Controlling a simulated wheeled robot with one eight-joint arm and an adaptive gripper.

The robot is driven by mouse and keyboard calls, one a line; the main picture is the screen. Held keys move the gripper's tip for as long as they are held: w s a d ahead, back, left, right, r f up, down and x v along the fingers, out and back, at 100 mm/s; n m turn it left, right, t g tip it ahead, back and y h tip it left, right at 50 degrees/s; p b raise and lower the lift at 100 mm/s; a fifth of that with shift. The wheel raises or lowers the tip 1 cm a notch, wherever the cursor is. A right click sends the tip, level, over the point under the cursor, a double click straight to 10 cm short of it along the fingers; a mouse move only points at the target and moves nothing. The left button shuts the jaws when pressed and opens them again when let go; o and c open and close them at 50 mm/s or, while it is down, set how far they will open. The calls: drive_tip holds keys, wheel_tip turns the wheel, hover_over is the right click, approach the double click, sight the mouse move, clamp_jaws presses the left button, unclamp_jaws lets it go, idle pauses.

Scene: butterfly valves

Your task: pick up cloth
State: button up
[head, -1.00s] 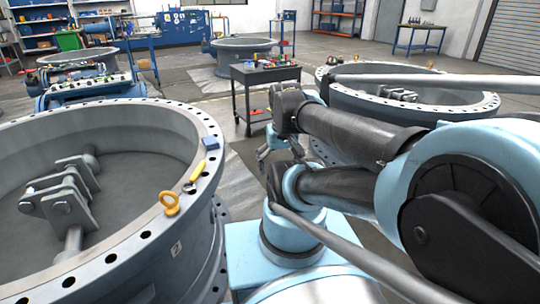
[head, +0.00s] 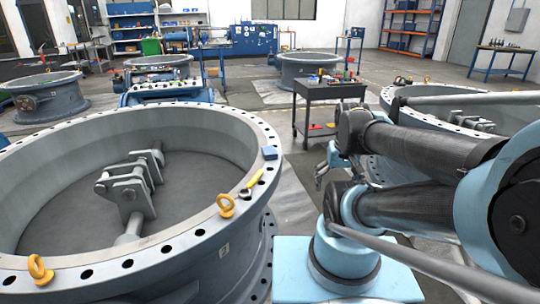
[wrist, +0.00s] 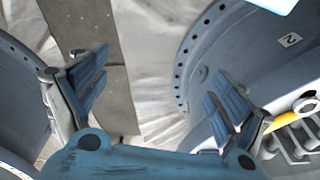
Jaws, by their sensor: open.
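A small blue folded piece that looks like the cloth (head: 270,153) lies on the flat flange rim of the large near valve (head: 200,262), on its right side in the head view. My gripper (head: 325,172) hangs to the right of that rim, apart from the cloth, partly hidden by my arm. In the wrist view my gripper (wrist: 160,92) has its two blue-padded fingers spread wide with nothing between them.
A yellow-handled tool (head: 254,180) and yellow eyebolts (head: 227,206) sit on the same rim near the cloth. A dark tool cart (head: 330,92) stands behind my gripper. Another large valve (head: 440,105) is at the right. Floor shows between the valves.

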drive_tip(key=r, duration=0.2)
wheel_tip(320, 180, up, 10)
drive_tip(key=n+g, duration=0.2)
drive_tip(key=n, duration=1.9)
hover_over(269, 150)
drive_tip(key=f, duration=1)
drive_tip(key=shift+w+d+f, duration=0.25)
drive_tip(key=shift+d+f, duration=0.05)
drive_tip(key=shift+f, duration=0.1)
drive_tip(key=shift+s+a+f, duration=0.1)
drive_tip(key=shift+f, duration=1.25)
drive_tip(key=shift+a+f, duration=0.1)
drive_tip(key=shift+f, duration=1.2)
drive_tip(key=shift+c, duration=0.3)
drive_tip(key=c, duration=1)
